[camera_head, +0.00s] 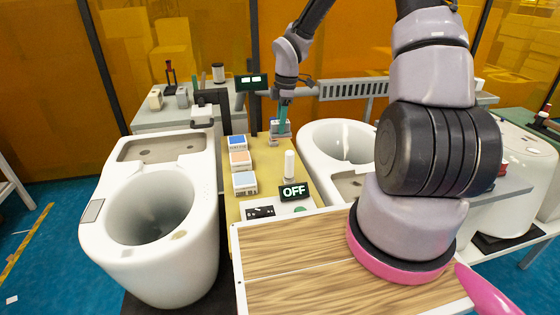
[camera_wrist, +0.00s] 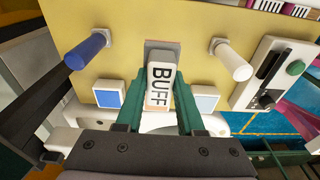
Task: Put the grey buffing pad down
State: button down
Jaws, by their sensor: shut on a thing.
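My gripper (camera_head: 283,117) hangs over the far right part of the yellow table (camera_head: 259,207) with its green fingers pointing down. In the wrist view, the fingers (camera_wrist: 161,92) are shut on a block lettered BUFF (camera_wrist: 160,76), taken as the grey buffing pad. The pad's face looks pale with a grey end. In the head view, the pad (camera_head: 279,129) is small between the fingertips; I cannot tell whether it touches the table. In the wrist view, it covers part of a pinkish-orange patch on the yellow surface.
Blue-topped (camera_head: 237,142), orange-topped (camera_head: 240,158) and light-blue-topped (camera_head: 245,182) blocks line the table's left side. A white post (camera_head: 290,164) and an OFF sign (camera_head: 293,191) stand nearer. Toilets flank the table, left (camera_head: 151,212) and right (camera_head: 337,143).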

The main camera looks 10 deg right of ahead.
notch_tip(320, 180, down, 10)
jog(key=shift+r, duration=0.1)
dwell(0.4)
jog(key=c, duration=0.5)
grip_release()
